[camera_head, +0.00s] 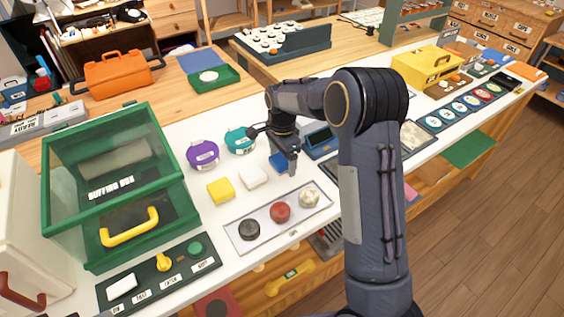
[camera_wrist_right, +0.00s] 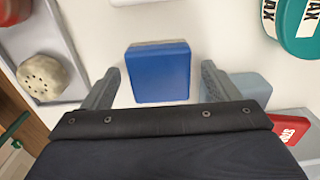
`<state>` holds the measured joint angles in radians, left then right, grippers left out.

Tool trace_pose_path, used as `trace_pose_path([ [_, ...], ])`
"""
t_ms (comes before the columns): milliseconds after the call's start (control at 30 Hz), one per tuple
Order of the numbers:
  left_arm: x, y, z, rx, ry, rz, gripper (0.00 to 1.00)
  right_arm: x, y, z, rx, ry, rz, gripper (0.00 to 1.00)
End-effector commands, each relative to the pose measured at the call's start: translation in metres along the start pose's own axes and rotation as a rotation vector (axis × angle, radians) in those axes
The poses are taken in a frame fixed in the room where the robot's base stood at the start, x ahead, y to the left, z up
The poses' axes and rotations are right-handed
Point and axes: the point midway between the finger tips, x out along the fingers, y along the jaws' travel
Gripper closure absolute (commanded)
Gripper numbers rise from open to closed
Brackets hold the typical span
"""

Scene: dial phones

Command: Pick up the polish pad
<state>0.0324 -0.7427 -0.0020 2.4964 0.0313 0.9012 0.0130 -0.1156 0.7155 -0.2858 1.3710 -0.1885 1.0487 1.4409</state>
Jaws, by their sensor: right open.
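A blue pad (camera_head: 279,162) lies on the white counter, partly hidden by my right gripper (camera_head: 291,160). It is the last in a row with a yellow pad (camera_head: 221,190) and a white pad (camera_head: 252,175). No label shows which is the polish pad. In the right wrist view the blue pad (camera_wrist_right: 158,72) lies flat between the two fingers of my right gripper (camera_wrist_right: 161,78). The fingers are open and empty, with visible gaps on both sides of the pad. My left gripper is not in view.
A tray (camera_head: 238,227) with black, red and cream round caps lies in front. Purple (camera_head: 203,155) and teal (camera_head: 240,140) wax tins stand behind. A green buffing box (camera_head: 118,180) is at left. In the right wrist view a pale blue block (camera_wrist_right: 248,86) lies beside one finger.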

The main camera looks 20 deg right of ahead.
Motion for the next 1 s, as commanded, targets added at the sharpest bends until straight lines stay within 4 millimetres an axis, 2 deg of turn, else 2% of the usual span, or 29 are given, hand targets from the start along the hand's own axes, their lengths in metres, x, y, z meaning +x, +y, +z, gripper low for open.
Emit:
trace_pose_path([
  [100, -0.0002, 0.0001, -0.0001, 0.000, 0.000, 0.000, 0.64, 0.0064, 0.0000, 0.0003, -0.001, 0.000, -0.001, 0.18],
  [300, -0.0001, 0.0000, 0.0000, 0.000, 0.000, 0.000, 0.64, 0.0064, -0.0001, 0.0003, -0.001, 0.000, -0.001, 0.19],
  [667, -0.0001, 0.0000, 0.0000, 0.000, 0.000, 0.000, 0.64, 0.0061, -0.0001, 0.0003, -0.001, -0.001, -0.001, 0.67],
  [1000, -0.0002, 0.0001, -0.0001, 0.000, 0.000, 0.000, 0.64, 0.0020, -0.0004, 0.0002, -0.001, 0.000, -0.002, 0.67],
])
